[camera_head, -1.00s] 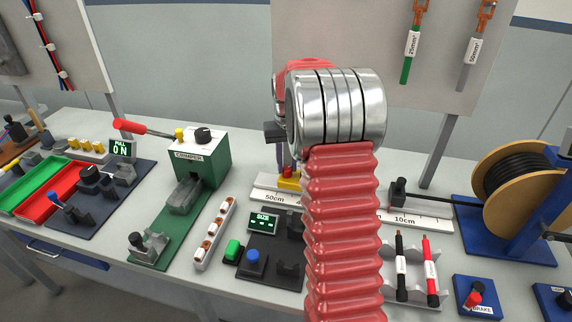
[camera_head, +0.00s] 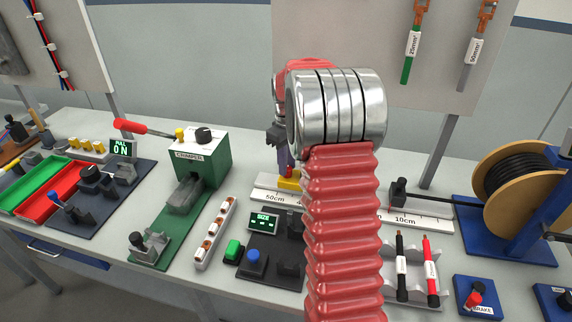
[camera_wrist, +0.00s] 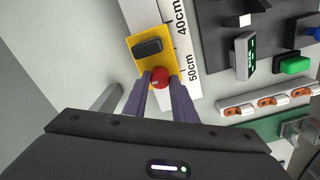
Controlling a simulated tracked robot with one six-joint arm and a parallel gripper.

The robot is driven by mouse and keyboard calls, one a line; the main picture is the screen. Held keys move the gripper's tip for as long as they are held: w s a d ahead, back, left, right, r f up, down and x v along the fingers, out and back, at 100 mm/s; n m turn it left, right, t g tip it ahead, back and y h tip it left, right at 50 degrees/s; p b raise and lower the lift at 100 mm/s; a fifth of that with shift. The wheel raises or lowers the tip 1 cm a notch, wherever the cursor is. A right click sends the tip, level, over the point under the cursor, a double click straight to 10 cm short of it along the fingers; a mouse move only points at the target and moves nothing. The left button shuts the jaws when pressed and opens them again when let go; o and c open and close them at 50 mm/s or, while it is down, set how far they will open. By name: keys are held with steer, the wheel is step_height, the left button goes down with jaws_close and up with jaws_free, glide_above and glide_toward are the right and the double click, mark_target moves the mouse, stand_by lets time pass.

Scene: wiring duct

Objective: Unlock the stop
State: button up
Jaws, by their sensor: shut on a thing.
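The stop is a yellow block (camera_wrist: 146,50) on the white ruler strip (camera_wrist: 184,38), near the 50cm mark in the wrist view. It carries a dark oblong piece (camera_wrist: 148,47) and a red knob (camera_wrist: 159,78) with a pale line on it. My gripper (camera_wrist: 160,84) has its two purple fingers on either side of the red knob and is shut on it. In the head view the yellow block (camera_head: 290,184) is partly hidden behind my arm, with my fingers above it.
A size display unit (camera_head: 264,222) with green and blue buttons stands in front of the ruler. A white strip with orange-brown sockets (camera_head: 214,234) and the green crimper (camera_head: 203,158) lie to the left. A cable reel (camera_head: 515,175) stands at the right.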

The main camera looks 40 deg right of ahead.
steer(key=shift+w+d, duration=0.1)
steer(key=o, duration=1)
steer(key=shift+o, duration=0.2)
step_height(320, 180, up, 14)
steer(key=shift+f, duration=0.15)
stand_by(0.6)
